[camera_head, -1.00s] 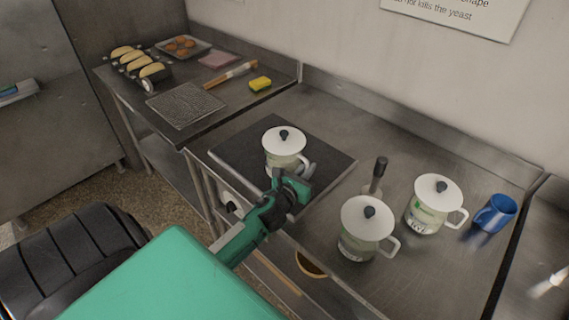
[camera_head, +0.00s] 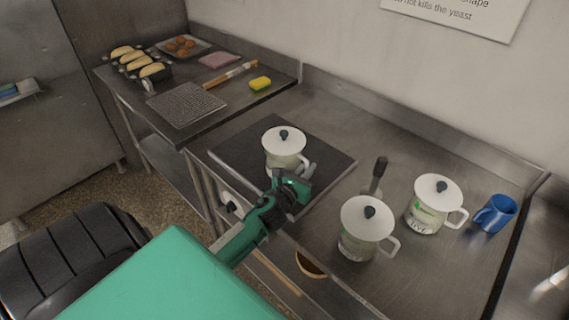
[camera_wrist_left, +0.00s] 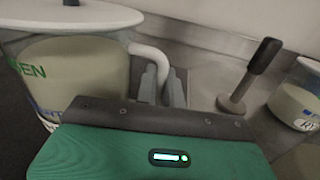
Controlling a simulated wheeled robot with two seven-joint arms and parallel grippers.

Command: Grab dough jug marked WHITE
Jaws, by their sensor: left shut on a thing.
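A jug with a white lid and dark knob (camera_head: 285,143) stands on the dark mat (camera_head: 238,143). My left gripper (camera_head: 305,172) is at its right side, shut on its handle. In the left wrist view the jug (camera_wrist_left: 75,65) fills the left, with the grey fingers (camera_wrist_left: 160,88) at the white handle. Green letters "EN" show on it; the name below is cut off, so I cannot read it. Two similar lidded jugs stand to the right, one nearer (camera_head: 366,230) and one farther (camera_head: 434,205). The farther one's label looks like "RYE". My right gripper is not in view.
A tool with a dark upright handle (camera_head: 379,168) stands between the mat and the other jugs. A blue mug (camera_head: 496,213) is at the far right. The left table holds a yellow sponge (camera_head: 260,83), a rack (camera_head: 185,104) and trays of bread. A wall runs behind.

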